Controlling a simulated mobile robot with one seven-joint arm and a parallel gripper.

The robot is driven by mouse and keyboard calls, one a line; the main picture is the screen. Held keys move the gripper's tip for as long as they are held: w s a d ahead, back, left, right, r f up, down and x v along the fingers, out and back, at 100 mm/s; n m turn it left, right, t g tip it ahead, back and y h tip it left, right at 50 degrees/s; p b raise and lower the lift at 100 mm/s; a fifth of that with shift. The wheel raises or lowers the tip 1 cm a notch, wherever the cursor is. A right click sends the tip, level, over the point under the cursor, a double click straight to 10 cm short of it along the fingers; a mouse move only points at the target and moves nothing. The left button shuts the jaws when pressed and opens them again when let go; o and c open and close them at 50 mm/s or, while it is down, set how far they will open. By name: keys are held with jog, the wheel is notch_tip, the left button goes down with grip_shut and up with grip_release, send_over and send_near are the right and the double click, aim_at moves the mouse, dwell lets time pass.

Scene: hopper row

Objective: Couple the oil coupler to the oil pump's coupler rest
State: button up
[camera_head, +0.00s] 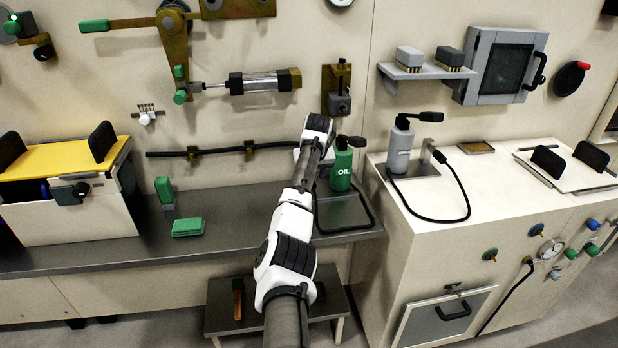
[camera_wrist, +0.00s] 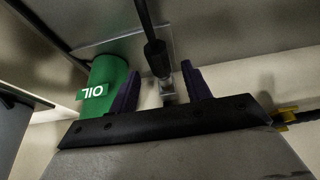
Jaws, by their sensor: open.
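The green oil pump (camera_head: 341,172), marked OIL, stands on the dark bench just right of my gripper. In the wrist view the same pump (camera_wrist: 108,75) is at the left, its label upside down. The black oil coupler (camera_wrist: 157,57), on its black hose, lies just beyond and between my fingertips. Its end meets or lies in front of the grey metal coupler rest (camera_wrist: 168,88); I cannot tell whether it is seated. My gripper (camera_wrist: 160,88) is open, its two dark purple fingers on either side of the rest. In the head view my arm hides the rest and coupler.
A grey pump (camera_head: 398,150) with its own hose and coupler stands on the white cabinet (camera_head: 430,212) to the right. A black rod (camera_head: 220,151) runs along the wall.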

jog(key=b+v, duration=0.2)
jog(key=v, duration=1)
jog(key=shift+b, duration=0.4)
jog(key=shift+f, duration=0.1)
